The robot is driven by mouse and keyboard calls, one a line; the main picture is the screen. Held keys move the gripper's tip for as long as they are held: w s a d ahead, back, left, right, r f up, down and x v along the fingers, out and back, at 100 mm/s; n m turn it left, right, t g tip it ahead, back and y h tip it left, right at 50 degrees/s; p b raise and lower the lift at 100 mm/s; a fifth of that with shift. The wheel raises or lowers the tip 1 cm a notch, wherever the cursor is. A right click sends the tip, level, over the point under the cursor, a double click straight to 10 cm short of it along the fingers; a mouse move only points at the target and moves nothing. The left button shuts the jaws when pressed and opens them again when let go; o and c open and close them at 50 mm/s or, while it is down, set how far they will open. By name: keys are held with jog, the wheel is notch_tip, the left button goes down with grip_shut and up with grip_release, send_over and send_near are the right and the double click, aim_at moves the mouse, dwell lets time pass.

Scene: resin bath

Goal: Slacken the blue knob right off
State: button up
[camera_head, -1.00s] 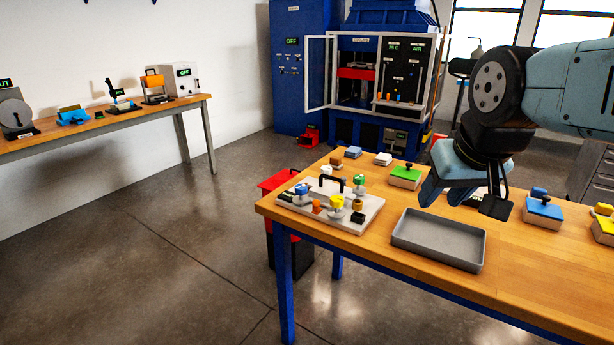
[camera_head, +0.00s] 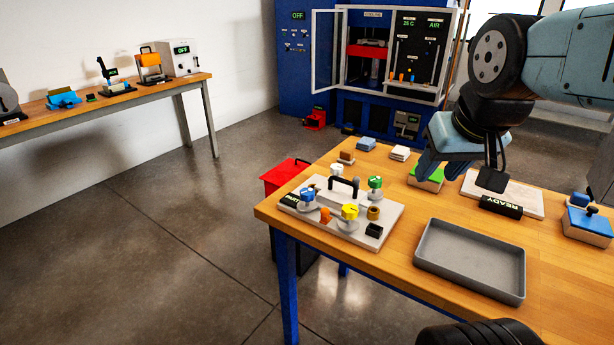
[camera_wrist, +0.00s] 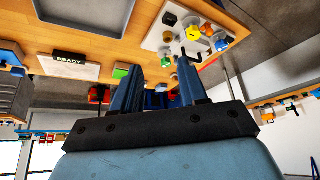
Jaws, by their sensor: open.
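The blue knob (camera_head: 306,192) sits upright on a pale round base at the left of a light grey plate (camera_head: 340,236) on the wooden table. White (camera_head: 336,169), yellow (camera_head: 349,212) and green (camera_head: 375,182) knobs share the plate, with a black handle (camera_head: 344,185) between them. My gripper (camera_head: 458,174) is open and empty, above the table to the right of the plate and well apart from the blue knob.
A grey tray (camera_head: 470,285) lies right of the plate. A READY sign (camera_head: 501,207), a green-topped block (camera_head: 427,180) and a blue-topped block (camera_head: 588,222) stand on the table. A red bin (camera_head: 285,176) stands by its left edge. The floor at left is clear.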

jog(key=shift+w+a, duration=0.1)
jog(key=shift+w, duration=0.4)
jog(key=shift+o, duration=0.2)
jog(key=shift+o, duration=0.9)
jog(key=shift+w+r, duration=0.1)
jog(key=shift+o, duration=0.7)
jog(key=shift+w+a+r, duration=0.1)
jog(key=shift+w+a, duration=0.05)
jog(key=shift+w, duration=0.15)
jog(key=shift+o, duration=0.5)
jog(key=w+a+m+g, duration=0.1)
jog(key=w+a+m, duration=0.2)
jog(key=w, duration=0.3)
jog(key=w+a+m+g+y, duration=0.1)
jog(key=w+a+m+g, duration=0.1)
jog(key=w, duration=0.4)
jog(key=a+m, duration=0.1)
jog(key=m, duration=0.1)
jog(key=shift+w+a+m, duration=0.25)
jog(key=shift+m, duration=0.05)
jog(key=m+g+h, duration=0.1)
jog(key=m+g, duration=0.2)
jog(key=m, duration=0.6)
send_over(307, 192)
notch_tip(307, 192, down, 9)
notch_tip(307, 192, down, 13)
jog(key=shift+r, duration=0.1)
